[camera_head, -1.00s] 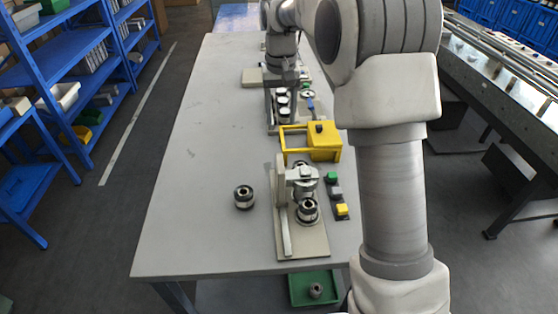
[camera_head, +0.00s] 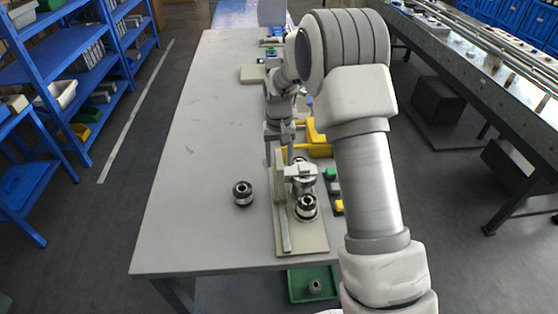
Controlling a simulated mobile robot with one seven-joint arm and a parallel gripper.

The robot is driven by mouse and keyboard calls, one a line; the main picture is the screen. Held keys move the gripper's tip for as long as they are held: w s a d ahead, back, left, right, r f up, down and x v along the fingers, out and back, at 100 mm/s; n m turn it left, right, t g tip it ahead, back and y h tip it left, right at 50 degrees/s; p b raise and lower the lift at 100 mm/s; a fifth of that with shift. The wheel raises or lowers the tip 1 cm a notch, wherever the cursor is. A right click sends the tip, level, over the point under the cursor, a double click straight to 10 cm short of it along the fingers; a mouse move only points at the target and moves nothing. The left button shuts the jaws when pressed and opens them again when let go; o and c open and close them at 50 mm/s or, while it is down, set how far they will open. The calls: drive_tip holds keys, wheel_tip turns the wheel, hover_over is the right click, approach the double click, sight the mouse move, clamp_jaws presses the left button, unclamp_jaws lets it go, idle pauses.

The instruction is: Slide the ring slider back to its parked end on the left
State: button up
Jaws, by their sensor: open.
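A fixture with a pale base plate (camera_head: 312,237) stands at the front right of the table. A light grey bracket (camera_head: 298,171) reaches over one dark metal ring part at its back; it may be the ring slider, but I cannot tell for sure. A second metal ring part (camera_head: 306,207) sits upright on the plate in front of it. An upright pale bar runs along the plate's left side. My gripper (camera_head: 287,152) points down just behind the fixture, above the table. It is open and appears empty; its fingertips are small and partly merge with the fixture behind.
A loose metal ring part (camera_head: 243,193) stands on the table (camera_head: 195,150) left of the fixture. A yellow frame (camera_head: 318,140) is behind it, partly hidden by my arm. Coloured buttons (camera_head: 331,174) line its right side. A green bin (camera_head: 299,284) is below. The table's left is clear.

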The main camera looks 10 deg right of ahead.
drive_tip(key=shift+f, duration=0.5)
clamp_jaws()
idle(1.2)
